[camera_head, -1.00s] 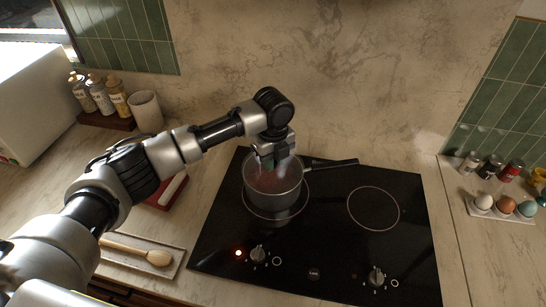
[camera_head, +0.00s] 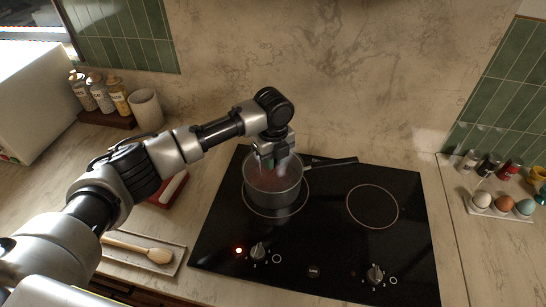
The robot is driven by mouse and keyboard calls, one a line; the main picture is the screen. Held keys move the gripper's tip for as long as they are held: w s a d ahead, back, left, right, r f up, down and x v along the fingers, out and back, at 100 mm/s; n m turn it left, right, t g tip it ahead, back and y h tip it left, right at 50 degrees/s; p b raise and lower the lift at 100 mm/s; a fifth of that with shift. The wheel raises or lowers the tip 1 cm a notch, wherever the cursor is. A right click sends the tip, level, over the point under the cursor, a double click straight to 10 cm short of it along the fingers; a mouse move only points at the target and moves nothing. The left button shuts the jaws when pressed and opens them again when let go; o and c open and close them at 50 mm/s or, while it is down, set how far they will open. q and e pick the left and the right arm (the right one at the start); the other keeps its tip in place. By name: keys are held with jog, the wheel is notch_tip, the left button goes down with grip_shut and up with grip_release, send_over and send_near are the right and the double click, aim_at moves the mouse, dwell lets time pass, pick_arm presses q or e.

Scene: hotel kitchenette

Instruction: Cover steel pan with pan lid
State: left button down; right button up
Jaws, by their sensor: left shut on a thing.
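The steel pan (camera_head: 273,198) stands on the left burner of the black hob, its dark handle pointing right toward the back. My left gripper (camera_head: 273,161) is over the pan's opening, pointing down, and is shut on the pan lid (camera_head: 273,178). The lid looks like see-through glass with a reddish tint and lies at the pan's rim. Its knob is hidden by the gripper fingers. I cannot tell whether the lid touches the rim all round. My right gripper is not in view.
The right burner (camera_head: 373,206) is empty. A wooden spoon (camera_head: 150,252) lies on a tray at the front left. Bottles (camera_head: 103,95) and a cup (camera_head: 146,110) stand at the back left. Eggs (camera_head: 503,202) in a holder and small jars (camera_head: 490,165) are at the right.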

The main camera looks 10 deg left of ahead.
pick_arm(q)
jog(key=shift+c, duration=2.4)
grip_release()
jog(key=shift+r, duration=0.1)
jog(key=shift+r+p, duration=3.5)
jog(key=shift+p, duration=0.1)
jog(key=shift+f, duration=0.15)
